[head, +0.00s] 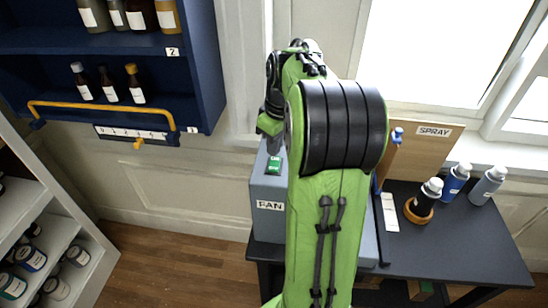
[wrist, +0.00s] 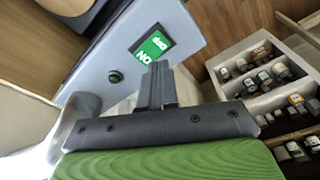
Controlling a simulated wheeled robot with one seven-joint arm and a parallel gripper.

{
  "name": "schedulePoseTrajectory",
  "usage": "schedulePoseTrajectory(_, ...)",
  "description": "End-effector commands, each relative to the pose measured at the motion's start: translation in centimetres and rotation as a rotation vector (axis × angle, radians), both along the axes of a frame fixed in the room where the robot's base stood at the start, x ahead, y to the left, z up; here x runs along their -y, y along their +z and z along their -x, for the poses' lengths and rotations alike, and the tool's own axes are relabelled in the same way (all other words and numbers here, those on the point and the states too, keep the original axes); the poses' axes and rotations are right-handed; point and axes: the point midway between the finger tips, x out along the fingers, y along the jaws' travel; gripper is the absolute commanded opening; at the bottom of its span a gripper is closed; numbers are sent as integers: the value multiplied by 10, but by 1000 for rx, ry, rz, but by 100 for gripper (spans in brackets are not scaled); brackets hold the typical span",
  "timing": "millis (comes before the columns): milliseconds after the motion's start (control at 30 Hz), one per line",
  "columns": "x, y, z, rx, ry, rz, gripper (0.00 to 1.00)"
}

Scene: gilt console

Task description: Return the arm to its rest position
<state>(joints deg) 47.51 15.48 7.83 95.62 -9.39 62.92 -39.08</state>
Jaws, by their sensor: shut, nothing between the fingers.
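My green arm (head: 330,220) rises through the middle of the head view and bends at a black ribbed joint (head: 342,125). Its far end is partly behind this bend, and my fingertips cannot be made out in the head view. In the wrist view my gripper (wrist: 157,72) is shut and empty, its dark fingers together. They point toward the grey FAN box (head: 268,205), whose face also shows in the wrist view (wrist: 190,35). A green ON label (wrist: 152,45) is just beyond the fingertips; whether they touch the box cannot be told.
A dark table (head: 460,240) at right holds spray cans (head: 456,182) and a wooden SPRAY board (head: 425,145). A blue shelf (head: 195,60) with bottles is at upper left. A white shelf (head: 85,250) with jars is at lower left. Wooden floor (head: 170,265) lies open between.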

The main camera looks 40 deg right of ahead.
Motion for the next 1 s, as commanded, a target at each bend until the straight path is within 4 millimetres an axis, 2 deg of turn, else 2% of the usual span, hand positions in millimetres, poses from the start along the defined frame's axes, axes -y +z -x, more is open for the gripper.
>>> schedulePoseTrajectory(33,0,10,0,0,0,0,0)
schedulePoseTrajectory(233,0,26,0,0,1,0,0)
schedulePoseTrajectory(767,-2,24,0,0,1,1,0)
schedulePoseTrajectory(867,-27,30,1,15,2,21,0)
schedulePoseTrajectory(967,-85,39,14,59,-12,59,0)
schedulePoseTrajectory(1000,-111,41,25,85,-22,70,0)
